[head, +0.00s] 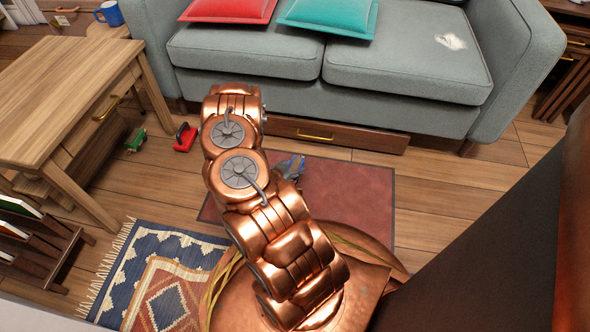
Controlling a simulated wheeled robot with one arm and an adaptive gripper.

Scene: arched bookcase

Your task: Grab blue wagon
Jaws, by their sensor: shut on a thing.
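The blue wagon (292,164) shows only as a small blue and grey piece beside my copper arm, above the dark red mat. Most of it is hidden behind the arm. My gripper (285,173) is at the same spot, largely covered by my own arm links, and is shut on the blue wagon. Its fingers cannot be made out clearly. Whether the wagon touches the mat cannot be told.
A red toy (184,138) and a green toy (136,140) lie on the floor by the wooden table (60,85). A grey sofa (410,75) with a drawer (350,136) below stands behind. The dark red mat (365,200) is mostly clear right of my arm.

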